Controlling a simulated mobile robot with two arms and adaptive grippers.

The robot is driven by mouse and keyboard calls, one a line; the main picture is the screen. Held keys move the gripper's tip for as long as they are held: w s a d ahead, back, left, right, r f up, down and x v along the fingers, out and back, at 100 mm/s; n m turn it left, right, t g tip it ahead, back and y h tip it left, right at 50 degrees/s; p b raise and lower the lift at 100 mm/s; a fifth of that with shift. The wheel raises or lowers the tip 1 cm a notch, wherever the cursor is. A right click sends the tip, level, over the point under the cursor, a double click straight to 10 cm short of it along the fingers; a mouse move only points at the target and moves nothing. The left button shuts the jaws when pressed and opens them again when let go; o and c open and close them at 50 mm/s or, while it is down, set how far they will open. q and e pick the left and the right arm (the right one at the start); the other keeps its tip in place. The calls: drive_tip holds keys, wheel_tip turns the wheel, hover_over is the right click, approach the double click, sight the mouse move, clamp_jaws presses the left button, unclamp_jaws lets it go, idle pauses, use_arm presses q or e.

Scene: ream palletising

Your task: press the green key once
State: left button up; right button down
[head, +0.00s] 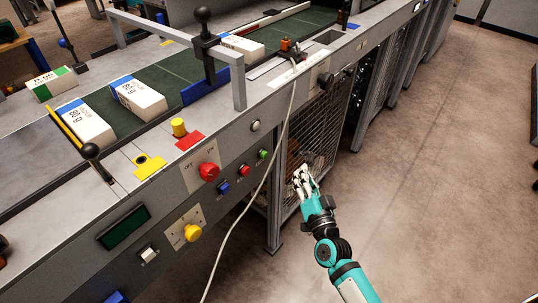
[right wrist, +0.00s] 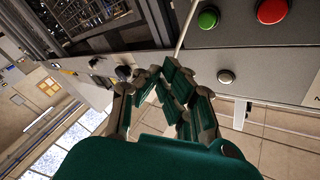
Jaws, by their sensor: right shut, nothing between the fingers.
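The green key (head: 263,154) is a small round button on the grey front panel of the conveyor, at the right end of a row with a red key (head: 244,170) and a blue key (head: 223,187). In the right wrist view the green key (right wrist: 208,17) shows at the top, right of my fingers. My right gripper (head: 302,178) is shut and empty, in front of the wire mesh side and to the right of the green key, apart from it. It also shows in the right wrist view (right wrist: 176,78). My left gripper is out of view.
A pale cable (head: 264,178) hangs between the green key and my right gripper. A large red knob (head: 208,172) and a silver button (head: 255,125) are on the same panel. White reams (head: 138,97) lie on the conveyor. The floor at right is clear.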

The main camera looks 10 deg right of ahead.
sight(264, 154)
drive_tip(key=shift+w+a, duration=0.1)
drive_tip(key=w+a+b, duration=0.1)
drive_tip(key=w+a, duration=0.4)
drive_tip(key=w, duration=0.1)
drive_tip(key=shift+w+a, duration=0.15)
drive_tip(key=shift+w, duration=0.25)
idle(1.5)
drive_tip(key=shift+w+a, duration=0.25)
drive_tip(key=shift+w, duration=0.05)
drive_tip(key=shift+w+a, duration=0.25)
drive_tip(key=shift+w, duration=0.1)
idle(0.8)
drive_tip(key=shift+s, duration=0.1)
drive_tip(key=shift+s+d, duration=0.5)
drive_tip(key=shift+s, duration=0.1)
